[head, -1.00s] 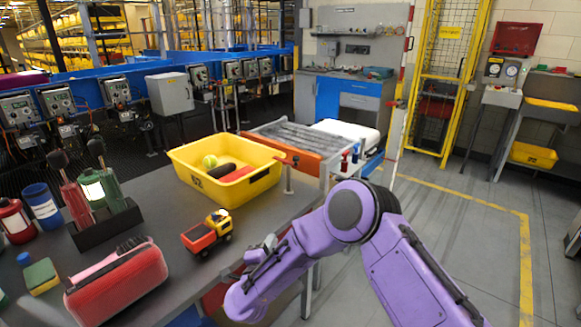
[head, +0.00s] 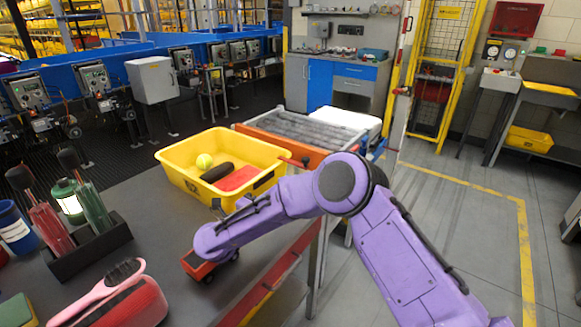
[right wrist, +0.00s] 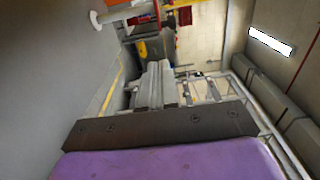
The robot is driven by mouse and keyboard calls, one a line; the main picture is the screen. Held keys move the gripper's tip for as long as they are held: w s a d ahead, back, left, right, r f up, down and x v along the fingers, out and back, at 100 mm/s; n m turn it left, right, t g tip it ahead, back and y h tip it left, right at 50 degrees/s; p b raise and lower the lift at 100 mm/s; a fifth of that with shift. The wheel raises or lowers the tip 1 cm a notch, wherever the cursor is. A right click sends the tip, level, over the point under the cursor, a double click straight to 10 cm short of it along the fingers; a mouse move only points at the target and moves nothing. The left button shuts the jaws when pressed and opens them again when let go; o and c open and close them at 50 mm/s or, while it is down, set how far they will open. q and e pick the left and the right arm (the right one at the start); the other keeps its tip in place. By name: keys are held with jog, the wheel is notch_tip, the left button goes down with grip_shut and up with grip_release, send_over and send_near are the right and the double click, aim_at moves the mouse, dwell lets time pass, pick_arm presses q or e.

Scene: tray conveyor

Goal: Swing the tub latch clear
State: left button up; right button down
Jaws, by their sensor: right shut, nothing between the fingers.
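The yellow tub (head: 181,172) stands on the grey bench and holds a green ball, a dark rounded item and a red item. The latch (head: 291,162), a thin orange-red bar, shows at the tub's right corner; my right arm hides most of its post. In the right wrist view a pale rod with a round flange (right wrist: 118,13) lies at the top, apparently the latch post. My right gripper (right wrist: 155,70) is shut and empty there, apart from that rod. In the head view its fingers cannot be made out behind my purple arm. My left gripper is not in view.
A toy truck (head: 196,265) is partly hidden beneath my right arm. A red case (head: 130,305) with a pink brush and a dark holder (head: 95,242) with bottles stand at the left. The roller conveyor (head: 300,130) lies behind the tub. Floor at the right is free.

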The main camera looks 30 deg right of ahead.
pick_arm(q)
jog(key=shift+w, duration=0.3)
pick_arm(e)
jog(key=shift+w+r, duration=0.1)
jog(key=shift+w, duration=0.15)
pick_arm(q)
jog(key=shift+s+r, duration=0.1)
pick_arm(e)
jog(key=shift+s, duration=0.1)
jog(key=p, duration=0.5)
send_near(306, 169)
jog(key=x, duration=0.7)
jog(key=shift+s, duration=0.1)
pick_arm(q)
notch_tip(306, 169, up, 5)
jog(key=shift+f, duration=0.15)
